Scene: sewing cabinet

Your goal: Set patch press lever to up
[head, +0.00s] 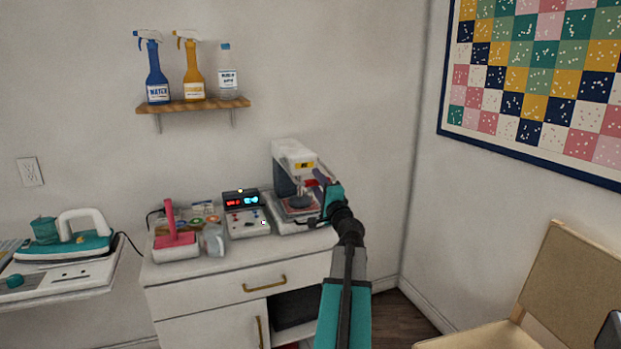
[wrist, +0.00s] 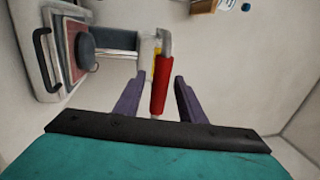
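The patch press (head: 292,152) is a white machine at the right end of the cabinet top, with a round dark pad over its base. Its lever has a red grip on a grey bent arm, seen in the wrist view (wrist: 160,90). My gripper (wrist: 160,78) is open, with its two purple fingers on either side of the red grip. A gap shows on both sides of the grip. In the head view, my arm reaches in from the lower right, and my gripper (head: 318,186) partly covers the press's front and lever.
Left of the press on the cabinet (head: 215,290) stand a control box with a lit display (head: 241,199), a pink-handled item (head: 174,238) and a clear container (head: 212,240). A shelf (head: 193,105) with several bottles hangs above. A chair (head: 560,270) stands at right.

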